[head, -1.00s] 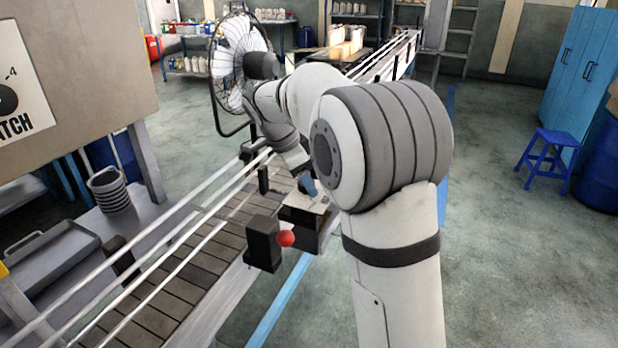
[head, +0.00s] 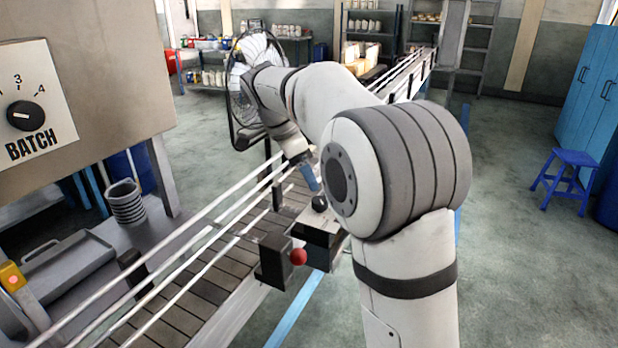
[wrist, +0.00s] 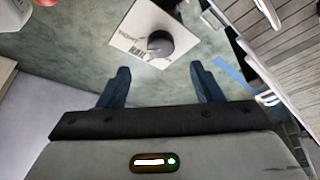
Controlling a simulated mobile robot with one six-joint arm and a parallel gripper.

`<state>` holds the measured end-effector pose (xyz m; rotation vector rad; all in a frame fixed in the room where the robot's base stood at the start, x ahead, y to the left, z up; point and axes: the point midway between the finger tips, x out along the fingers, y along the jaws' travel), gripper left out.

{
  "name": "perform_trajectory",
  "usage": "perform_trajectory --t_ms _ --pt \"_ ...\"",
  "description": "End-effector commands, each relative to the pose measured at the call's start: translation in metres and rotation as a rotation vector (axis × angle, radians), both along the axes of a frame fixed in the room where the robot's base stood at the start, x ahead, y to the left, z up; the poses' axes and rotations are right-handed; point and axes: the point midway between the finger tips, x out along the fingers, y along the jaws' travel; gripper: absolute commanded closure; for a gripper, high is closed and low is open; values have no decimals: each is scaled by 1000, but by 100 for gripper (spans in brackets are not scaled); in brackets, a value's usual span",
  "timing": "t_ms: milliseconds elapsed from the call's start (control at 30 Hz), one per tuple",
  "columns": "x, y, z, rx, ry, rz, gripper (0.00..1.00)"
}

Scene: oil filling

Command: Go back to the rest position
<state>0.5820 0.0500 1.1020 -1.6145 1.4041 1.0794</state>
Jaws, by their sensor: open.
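My gripper (wrist: 160,68) is open, with its two dark blue fingers spread apart and nothing between them. In the head view my gripper (head: 309,178) is partly hidden by my arm, and a blue finger shows just above a black knob (head: 319,203). The knob sits on a small box beside the conveyor. In the wrist view the same kind of black knob (wrist: 160,44) stands on a white labelled plate (wrist: 135,38), beyond the fingertips and apart from them.
The conveyor (head: 215,265) with pale guide rails runs along my left. A black box with a red ball (head: 298,257) stands at its edge. A BATCH dial panel (head: 35,110) is at left, a fan (head: 245,85) behind my arm. Floor at right is open up to a blue stool (head: 567,178).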

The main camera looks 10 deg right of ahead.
Motion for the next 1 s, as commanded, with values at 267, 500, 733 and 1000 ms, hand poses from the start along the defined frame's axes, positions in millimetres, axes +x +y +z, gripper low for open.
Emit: perform_trajectory --t_ms 267,500,733,1000 --pt "-4 -2 1 5 8 19 41" --pt "-64 -25 4 81 97 342 41" --pt "-157 -45 -16 155 155 819 41" --pt "-250 -51 -57 147 147 1273 41"
